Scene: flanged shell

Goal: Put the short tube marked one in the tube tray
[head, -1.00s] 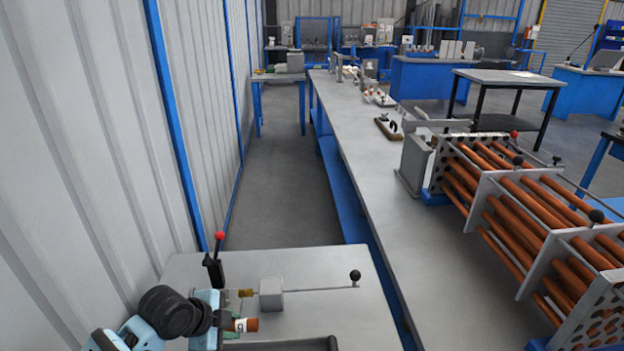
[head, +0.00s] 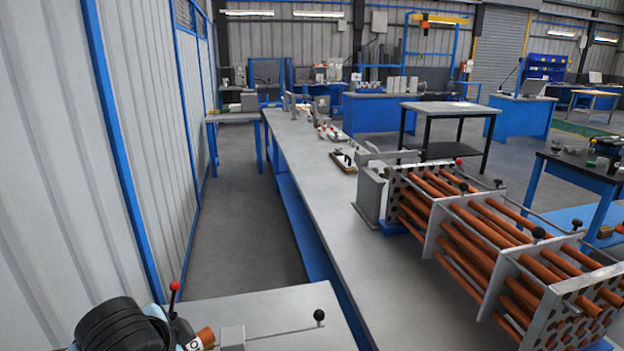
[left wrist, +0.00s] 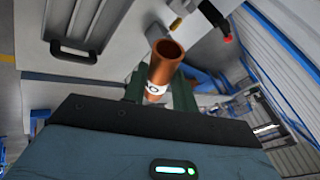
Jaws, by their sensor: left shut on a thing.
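My left gripper (head: 196,340) is at the bottom left of the head view, shut on a short copper tube (head: 206,336). In the left wrist view, the tube (left wrist: 167,58) stands up between the fingers (left wrist: 158,90), its open end showing. Its white label bears a dark ring-like mark; I cannot make out a clear number. The tube is above or beside the near bench; the gap is unclear. A dark U-shaped rim or handle (left wrist: 70,54) shows on a grey surface in the wrist view; I cannot tell whether it is the tube tray. My right gripper is not in view.
On the near bench (head: 290,306) are a grey block (head: 232,338), a rod with a black ball (head: 319,315) and a red-knobbed lever (head: 174,287), close to the gripper. A long bench (head: 310,200) carries the tube-bundle frame (head: 455,235). A corrugated wall borders the left.

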